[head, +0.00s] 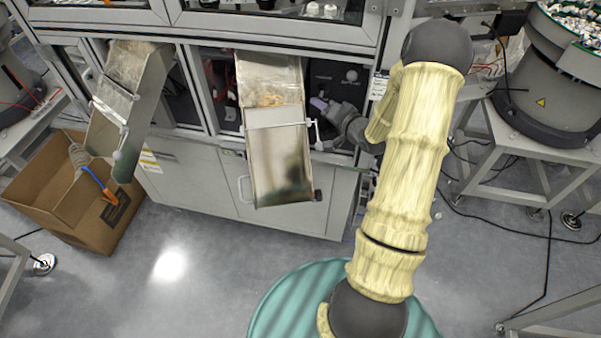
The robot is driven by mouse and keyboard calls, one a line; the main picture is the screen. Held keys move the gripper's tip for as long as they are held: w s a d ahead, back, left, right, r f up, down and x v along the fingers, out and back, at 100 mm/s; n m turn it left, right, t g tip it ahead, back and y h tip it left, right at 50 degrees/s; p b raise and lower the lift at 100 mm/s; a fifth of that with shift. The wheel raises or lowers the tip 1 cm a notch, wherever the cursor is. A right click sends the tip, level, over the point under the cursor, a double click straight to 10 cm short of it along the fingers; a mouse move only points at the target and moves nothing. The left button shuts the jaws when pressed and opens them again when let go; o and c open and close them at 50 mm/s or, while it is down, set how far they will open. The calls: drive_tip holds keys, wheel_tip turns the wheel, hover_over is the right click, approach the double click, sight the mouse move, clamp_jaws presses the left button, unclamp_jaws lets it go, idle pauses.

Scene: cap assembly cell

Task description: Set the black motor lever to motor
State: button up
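My arm reaches into the opening of the machine cabinet, to the right of the middle metal chute. My gripper (320,104) is at the end of the grey wrist and points left into the opening. Its fingertips are small and partly lost in shadow, so I cannot tell whether they are open or shut. A dark panel (333,76) is behind and above the gripper, with a pale round knob (351,75) on it. I cannot make out the black motor lever clearly. It may be hidden by my wrist or lost in the dark opening.
The middle chute (277,160) sticks out just left of my gripper. Another chute (122,100) hangs further left over a cardboard box (70,205). A vertical cabinet post (385,70) stands close to my forearm. A bowl feeder (555,95) is at right. The floor in front is clear.

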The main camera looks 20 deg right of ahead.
drive_tip(key=s+d+f+n+t+b, duration=0.25)
drive_tip(key=s+b, duration=0.65)
drive_tip(key=s, duration=0.7)
drive_tip(key=w+a+r+n+g+h+p, duration=0.3)
drive_tip(key=w+a+g+h+p, duration=0.15)
drive_tip(key=g+p, duration=0.25)
drive_tip(key=s+a+r+n+g+p, duration=0.2)
drive_tip(key=s+a+r+g+p, duration=0.5)
drive_tip(key=s+a, duration=0.5)
drive_tip(key=shift+s+a+r+y, duration=0.15)
drive_tip(key=shift+a+r+y, duration=0.3)
drive_tip(key=shift+a+r, duration=0.65)
idle(0.3)
drive_tip(key=shift+a+f, duration=0.2)
